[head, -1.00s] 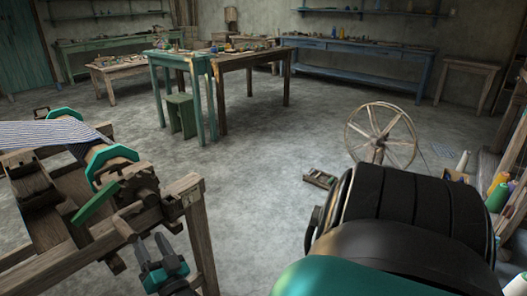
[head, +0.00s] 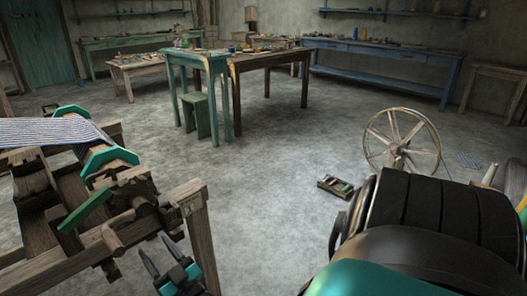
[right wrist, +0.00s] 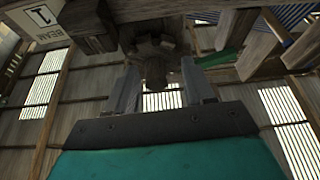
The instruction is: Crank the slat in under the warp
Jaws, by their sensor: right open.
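The loom (head: 192,205) stands at the left of the head view, with the blue-and-white striped warp (head: 48,132) running over a beam with teal octagonal ends (head: 108,158). A green bar (head: 85,212) sticks out at the beam's side; it also shows in the right wrist view (right wrist: 216,57). I cannot tell a separate slat. A wooden crank handle (head: 118,233) is on the near side. My right gripper (head: 158,252) is open, just right of the handle. In the right wrist view, a dark wooden knob (right wrist: 152,70) lies beyond and between its fingers (right wrist: 160,92), apparently not gripped. My left gripper is out of view.
A loom post stands close beside my right gripper. A label reading BEAM 1 (right wrist: 40,88) shows in the right wrist view. A spinning wheel (head: 402,140) and a small wooden tray (head: 336,186) stand on the floor at the right.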

